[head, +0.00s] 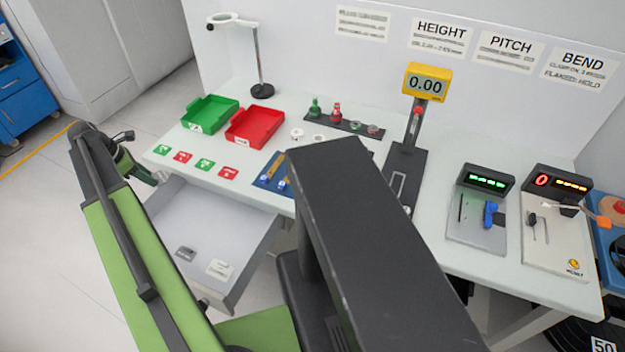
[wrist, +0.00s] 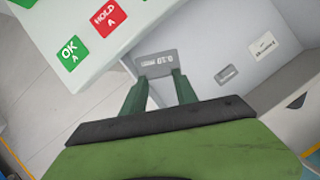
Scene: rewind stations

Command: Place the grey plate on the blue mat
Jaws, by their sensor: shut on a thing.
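The grey plate (wrist: 156,63), with white markings like "0.10", is between the fingertips of my gripper (wrist: 160,77) in the wrist view. My gripper is shut on it and holds it over the open drawer. In the head view my gripper (head: 158,178) is at the left, by the drawer's left side; the plate is too small to make out clearly there. The blue mat (head: 264,182) lies on the table right of the red and green cards, with a brass-coloured piece and small blue-white pieces on it. My dark body part hides its right side.
The open drawer (head: 220,235) holds another grey plate (head: 185,254) and a white label plate (head: 220,269). Green (head: 210,114) and red (head: 255,126) trays stand behind the mat. A magnifier stand (head: 262,90) is at the back. The height gauge (head: 405,165) stands right.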

